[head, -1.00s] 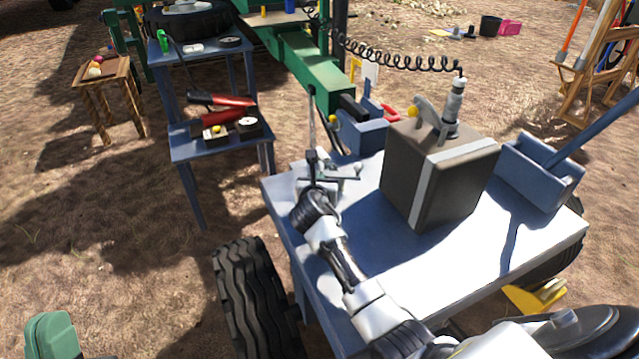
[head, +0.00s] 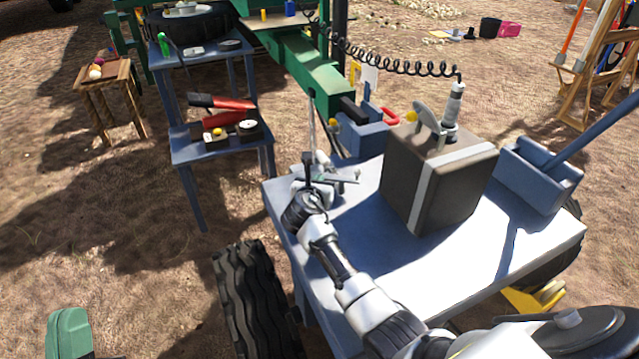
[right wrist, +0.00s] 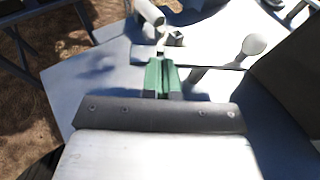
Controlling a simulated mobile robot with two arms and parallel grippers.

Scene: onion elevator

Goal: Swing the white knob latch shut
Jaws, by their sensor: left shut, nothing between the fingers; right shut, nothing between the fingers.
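The latch fixture stands on the blue table (head: 475,262) near its far left corner. Its white knob (right wrist: 254,45) sits at the end of a short stem, right of my right gripper in the right wrist view. In the head view the knob (head: 357,174) is tiny. My right gripper (right wrist: 160,70) is shut and empty, its green fingers close to a flat bar of the fixture; I cannot tell whether they touch. It also shows in the head view (head: 320,180), partly hidden by its wrist. My left gripper (head: 70,333) is shut and empty at the lower left edge.
A dark box with a pale stripe (head: 437,190) stands right of the fixture. Blue bins stand behind (head: 358,138) and at the right (head: 535,178). A blue shelf (head: 205,148) with tools stands left. The table's front is clear.

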